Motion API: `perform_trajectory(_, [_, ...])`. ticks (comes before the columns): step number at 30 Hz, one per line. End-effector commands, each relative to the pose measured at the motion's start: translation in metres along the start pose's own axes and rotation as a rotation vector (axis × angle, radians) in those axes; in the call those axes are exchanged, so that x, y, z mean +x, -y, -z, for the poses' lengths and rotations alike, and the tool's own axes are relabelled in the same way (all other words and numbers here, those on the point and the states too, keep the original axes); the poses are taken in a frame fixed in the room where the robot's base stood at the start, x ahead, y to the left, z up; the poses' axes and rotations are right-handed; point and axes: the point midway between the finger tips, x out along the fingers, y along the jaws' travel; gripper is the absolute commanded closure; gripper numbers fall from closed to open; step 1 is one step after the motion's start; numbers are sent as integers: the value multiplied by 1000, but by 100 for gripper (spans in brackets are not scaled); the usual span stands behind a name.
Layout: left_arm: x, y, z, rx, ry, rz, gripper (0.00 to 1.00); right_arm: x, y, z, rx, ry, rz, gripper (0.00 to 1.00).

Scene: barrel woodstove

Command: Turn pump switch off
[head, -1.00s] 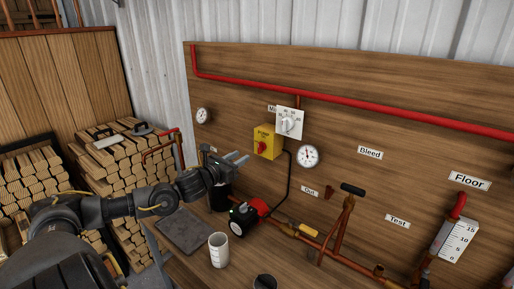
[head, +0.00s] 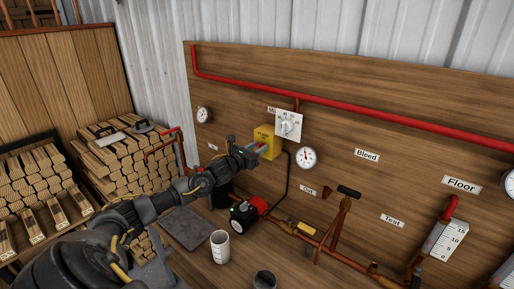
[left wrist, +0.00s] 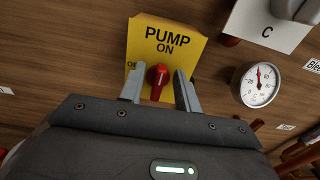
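The yellow pump switch box (head: 267,135) is mounted on the wooden board; in the left wrist view (left wrist: 166,43) it reads "PUMP ON", with a partly covered "OF..." at its left. Its red knob (left wrist: 158,79) points up, toward "ON", tilted slightly. My left gripper (head: 265,148) is at the front of the box. In the left wrist view its two fingers (left wrist: 160,88) are apart, one on each side of the knob, with a gap to the right finger. The left finger is close to the knob; contact cannot be told. My right gripper is not in view.
A black and red pump (head: 246,217), a white cup (head: 220,246) and copper pipes stand below. Stacked firewood (head: 128,165) is at the left.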

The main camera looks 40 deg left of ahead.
Motion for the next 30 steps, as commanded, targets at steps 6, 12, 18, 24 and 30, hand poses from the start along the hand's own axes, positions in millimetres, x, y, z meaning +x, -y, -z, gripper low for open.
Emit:
perform_trajectory(6, [0, 0, 0, 0, 0, 0, 82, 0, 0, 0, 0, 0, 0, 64])
perform_trajectory(12, [0, 0, 0, -2, 0, 0, 96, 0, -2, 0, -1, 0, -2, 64])
perform_trajectory(18, [0, 0, 1, -38, 1, 0, 96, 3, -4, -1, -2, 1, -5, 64])
perform_trajectory(24, [0, -2, 2, -146, 1, 1, 96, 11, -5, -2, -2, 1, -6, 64])
perform_trajectory(30, [0, -4, 3, -321, 1, 1, 96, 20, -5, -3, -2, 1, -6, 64])
